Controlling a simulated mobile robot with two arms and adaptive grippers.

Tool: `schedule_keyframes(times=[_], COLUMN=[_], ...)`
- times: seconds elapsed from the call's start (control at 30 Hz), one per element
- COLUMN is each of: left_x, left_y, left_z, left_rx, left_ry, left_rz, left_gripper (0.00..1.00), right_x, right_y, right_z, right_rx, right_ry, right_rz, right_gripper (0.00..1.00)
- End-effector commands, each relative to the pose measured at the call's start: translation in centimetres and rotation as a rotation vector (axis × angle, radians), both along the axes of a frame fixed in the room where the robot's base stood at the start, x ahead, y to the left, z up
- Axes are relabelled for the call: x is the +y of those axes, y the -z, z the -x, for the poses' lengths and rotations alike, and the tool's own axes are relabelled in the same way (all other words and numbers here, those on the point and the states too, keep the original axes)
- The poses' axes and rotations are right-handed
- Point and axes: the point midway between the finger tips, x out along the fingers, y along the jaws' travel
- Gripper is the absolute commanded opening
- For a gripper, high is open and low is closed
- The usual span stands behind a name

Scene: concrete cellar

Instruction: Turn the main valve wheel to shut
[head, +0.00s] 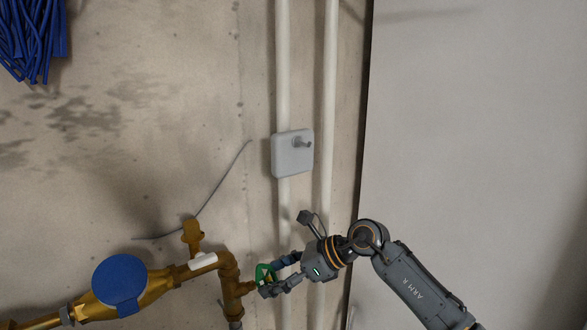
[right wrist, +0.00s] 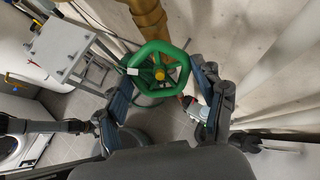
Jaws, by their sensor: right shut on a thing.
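The green valve wheel (head: 263,272) with its yellow hub sits on the brass pipe at the lower middle of the head view. In the right wrist view the wheel (right wrist: 182,66) fills the space between the fingers. My right gripper (head: 274,276) is at the wheel, coming from the right, and is shut on it, with one finger on either side of the rim. In the head view the fingers hide part of the wheel. My left gripper is not in view.
A brass pipe with a blue-lidded meter (head: 119,286) runs left of the wheel. Behind my right gripper two pale vertical pipes (head: 329,110) run up the wall, one through a grey box (head: 289,160). A grey panel (head: 470,120) stands at right.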

Motion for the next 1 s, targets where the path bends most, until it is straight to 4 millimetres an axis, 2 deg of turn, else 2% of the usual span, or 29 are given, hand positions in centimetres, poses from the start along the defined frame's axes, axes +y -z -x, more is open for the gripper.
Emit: schedule_keyframes(times=[0.17,0.6,1.0], left_x=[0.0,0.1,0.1], left_y=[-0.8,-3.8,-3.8], left_z=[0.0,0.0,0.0], left_rx=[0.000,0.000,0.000], left_ry=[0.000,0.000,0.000], left_rz=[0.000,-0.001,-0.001], left_gripper=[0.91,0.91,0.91], right_x=[0.0,0.0,0.0], right_y=[-0.2,-0.2,0.0], right_z=[0.0,0.0,0.0], right_rx=[0.047,0.298,0.325], right_ry=[0.034,0.206,0.225], right_rz=[-0.009,-0.065,-0.071], right_gripper=[0.36,0.36,0.36])
